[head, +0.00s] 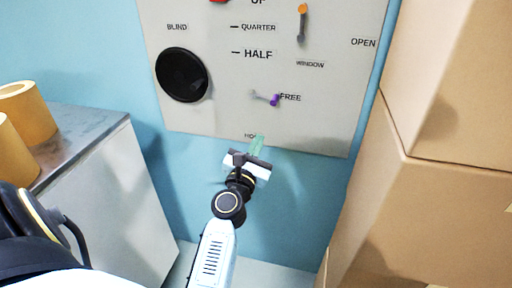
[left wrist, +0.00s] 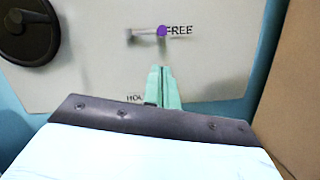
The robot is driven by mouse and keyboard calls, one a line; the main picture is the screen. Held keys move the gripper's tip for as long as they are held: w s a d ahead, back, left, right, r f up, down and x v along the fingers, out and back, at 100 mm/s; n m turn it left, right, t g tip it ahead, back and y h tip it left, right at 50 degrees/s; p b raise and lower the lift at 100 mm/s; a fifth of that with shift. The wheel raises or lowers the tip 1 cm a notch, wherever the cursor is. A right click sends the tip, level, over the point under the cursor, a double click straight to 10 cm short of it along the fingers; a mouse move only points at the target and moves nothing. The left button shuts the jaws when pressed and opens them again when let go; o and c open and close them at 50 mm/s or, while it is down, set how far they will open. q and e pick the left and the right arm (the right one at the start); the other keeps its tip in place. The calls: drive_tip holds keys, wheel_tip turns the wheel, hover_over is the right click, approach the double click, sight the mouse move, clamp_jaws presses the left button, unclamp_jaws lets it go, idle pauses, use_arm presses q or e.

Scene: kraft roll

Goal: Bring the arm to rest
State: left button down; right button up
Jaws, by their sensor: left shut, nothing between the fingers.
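My left gripper (head: 258,143) reaches up from the bottom of the head view, in front of the lower edge of the wall panel (head: 210,110). Its green fingers are shut with nothing between them. They also show shut in the left wrist view (left wrist: 163,88), partly covering a label that begins "HO". A small lever with a purple knob (head: 275,100) sits above the fingers beside the word FREE, apart from them. The knob also shows in the left wrist view (left wrist: 162,31). My right gripper is in neither view.
The panel also has a black round dial (head: 183,75) and an orange-tipped lever (head: 302,22). Stacked cardboard boxes (head: 440,180) stand close on the right. A grey metal cabinet (head: 105,190) with kraft rolls (head: 28,110) on top stands on the left. Floor shows between them.

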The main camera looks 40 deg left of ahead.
use_arm(q)
drive_tip(key=shift+s+d, duration=0.15)
drive_tip(key=shift+s, duration=0.2)
idle(0.3)
